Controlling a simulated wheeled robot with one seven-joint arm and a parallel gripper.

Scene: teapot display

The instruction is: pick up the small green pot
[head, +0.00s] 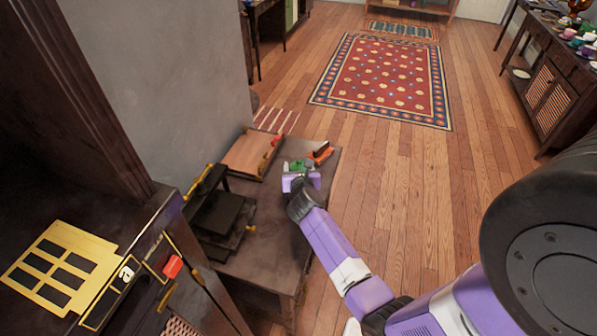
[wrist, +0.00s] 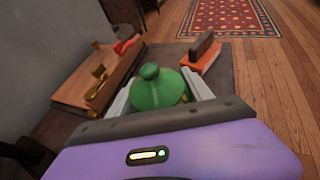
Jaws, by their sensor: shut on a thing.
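The small green pot (wrist: 157,90) is between the two fingers of my gripper (wrist: 160,92) in the wrist view. It has a rounded green lid with a knob on top, and a bit of gold shows at its right side. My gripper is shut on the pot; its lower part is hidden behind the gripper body. In the head view my gripper (head: 301,180) is over the low dark table, with the green pot (head: 296,166) just beyond it. I cannot tell whether the pot touches the table.
An orange and dark brush-like object (head: 321,153) lies right of the pot. A wooden tray (head: 249,155) and a dark stepped stand (head: 216,222) are to the left on the low table (head: 262,258). A grey wall (head: 170,75) rises behind. Open wooden floor lies right.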

